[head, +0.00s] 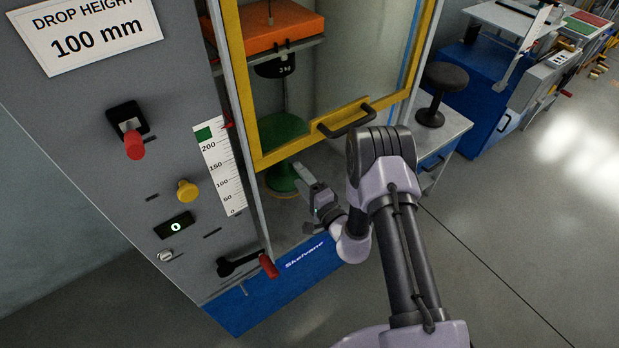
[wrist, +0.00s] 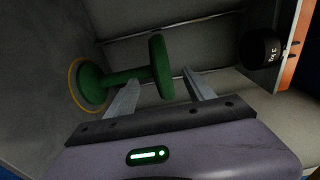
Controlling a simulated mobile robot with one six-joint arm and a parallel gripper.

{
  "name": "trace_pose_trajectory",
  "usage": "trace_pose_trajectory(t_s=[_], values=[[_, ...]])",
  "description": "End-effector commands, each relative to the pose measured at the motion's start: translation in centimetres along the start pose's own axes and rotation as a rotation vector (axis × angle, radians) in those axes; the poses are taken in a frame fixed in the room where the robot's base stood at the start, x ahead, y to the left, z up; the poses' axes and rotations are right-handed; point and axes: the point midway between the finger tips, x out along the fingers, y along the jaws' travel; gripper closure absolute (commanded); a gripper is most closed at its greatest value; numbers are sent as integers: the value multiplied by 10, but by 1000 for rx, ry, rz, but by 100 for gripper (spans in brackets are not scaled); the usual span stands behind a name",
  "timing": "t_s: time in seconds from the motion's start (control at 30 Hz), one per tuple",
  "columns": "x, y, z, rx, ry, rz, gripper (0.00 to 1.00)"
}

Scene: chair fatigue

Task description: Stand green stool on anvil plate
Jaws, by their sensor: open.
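The green stool (head: 283,140) stands upright inside the machine, below a hanging black weight. In the wrist view, which is turned sideways, its seat (wrist: 163,66), stem and round base show. A yellow ring (wrist: 74,82) surrounds the base, apparently a marking on the anvil plate; the plate is otherwise hard to make out. My gripper (head: 305,175) reaches in through the open lower front.
The yellow-framed door (head: 338,118) with a black handle is raised above my arm. The black weight (head: 274,66) hangs under an orange block (head: 277,27). A black stool (head: 438,90) stands on a side bench at right. Open floor lies at right.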

Motion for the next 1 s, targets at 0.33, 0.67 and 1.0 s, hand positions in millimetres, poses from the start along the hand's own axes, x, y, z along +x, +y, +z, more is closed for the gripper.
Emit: trace_pose_trajectory(t_s=[0.33, 0.67, 1.0], values=[[12, 1, 0, 2, 0, -2, 38], [77, 2, 0, 3, 1, -3, 38], [143, 3, 0, 4, 2, -2, 38]])
